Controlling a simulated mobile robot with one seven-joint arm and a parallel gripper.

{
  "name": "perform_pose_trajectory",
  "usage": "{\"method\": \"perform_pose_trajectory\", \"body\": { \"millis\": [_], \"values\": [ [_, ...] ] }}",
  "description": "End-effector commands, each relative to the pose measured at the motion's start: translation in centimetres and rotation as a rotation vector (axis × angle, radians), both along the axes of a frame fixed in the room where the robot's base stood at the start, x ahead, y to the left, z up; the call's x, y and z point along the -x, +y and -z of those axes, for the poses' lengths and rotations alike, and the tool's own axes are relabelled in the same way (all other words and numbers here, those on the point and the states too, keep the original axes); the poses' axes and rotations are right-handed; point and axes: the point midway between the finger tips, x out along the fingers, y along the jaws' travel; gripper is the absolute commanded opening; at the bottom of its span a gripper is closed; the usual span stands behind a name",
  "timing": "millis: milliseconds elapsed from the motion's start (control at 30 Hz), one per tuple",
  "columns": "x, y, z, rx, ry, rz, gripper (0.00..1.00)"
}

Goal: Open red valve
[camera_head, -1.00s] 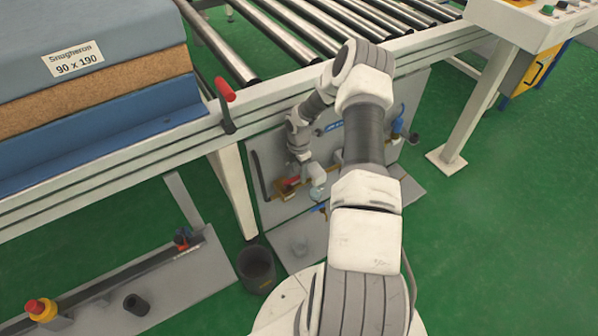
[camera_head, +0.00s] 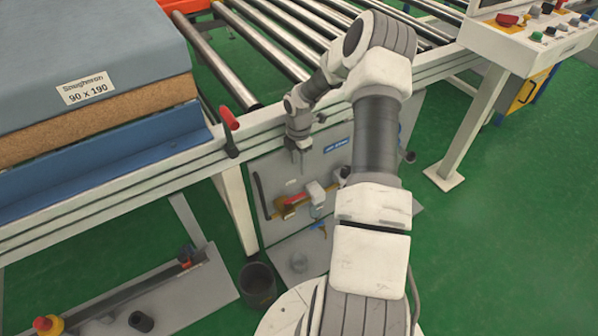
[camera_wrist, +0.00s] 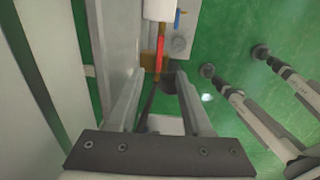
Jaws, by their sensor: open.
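The red valve handle (camera_head: 292,199) sits on a brass pipe (camera_head: 283,210) low on the grey panel under the conveyor. In the wrist view the red handle (camera_wrist: 160,52) is a thin upright strip beyond the fingertips, roughly in line with the space between them. My gripper (camera_head: 298,160) points down in front of the panel, above the handle and apart from it. In the wrist view my gripper (camera_wrist: 158,76) has its two fingers spread with nothing between them. The exact distance to the handle is unclear.
A red-tipped lever (camera_head: 229,118) stands on the conveyor rail, left of my gripper. The mattress stack (camera_head: 95,110) lies at left. A dark bin (camera_head: 258,284) stands on the floor. The control console (camera_head: 535,35) is at upper right. Green floor is clear at right.

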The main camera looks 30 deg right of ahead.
Motion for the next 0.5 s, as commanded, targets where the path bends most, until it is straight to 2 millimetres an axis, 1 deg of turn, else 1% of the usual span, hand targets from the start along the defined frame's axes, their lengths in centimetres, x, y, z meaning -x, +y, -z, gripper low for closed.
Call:
{"method": "perform_pose_trajectory", "body": {
  "millis": [33, 200, 500],
  "values": [
    [-0.1, 0.0, -1.1, 0.001, -0.002, 0.001, 0.5],
    [0.0, -0.1, -2.5, 0.001, -0.001, 0.001, 0.5],
    [0.0, 0.0, -2.7, 0.0, 0.0, 0.001, 0.5]
  ]
}}
